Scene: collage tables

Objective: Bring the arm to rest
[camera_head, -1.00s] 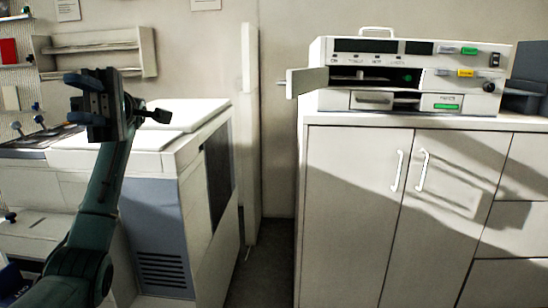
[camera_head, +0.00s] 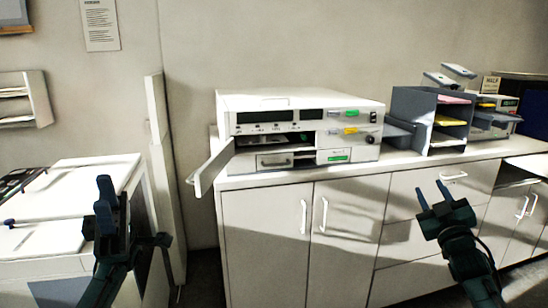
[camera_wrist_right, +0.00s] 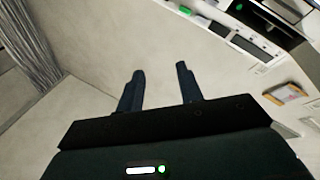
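My left gripper (camera_head: 97,208) is at the lower left of the head view, in front of the white unit there. Its blue fingers are seen from the side and look apart, with nothing visible between them. My right gripper (camera_head: 433,196) is at the lower right, in front of the cabinet drawers, fingers pointing up. The right wrist view also shows the right gripper (camera_wrist_right: 160,86), its two fingers apart and empty. Neither gripper visibly touches anything.
A white machine (camera_head: 290,100) with its small door (camera_head: 212,167) swung open stands on a long cabinet (camera_head: 262,225). A grey paper sorter (camera_head: 412,103) stands to its right. A white-topped unit (camera_head: 105,172) is at the left. A partition (camera_head: 158,130) rises between them.

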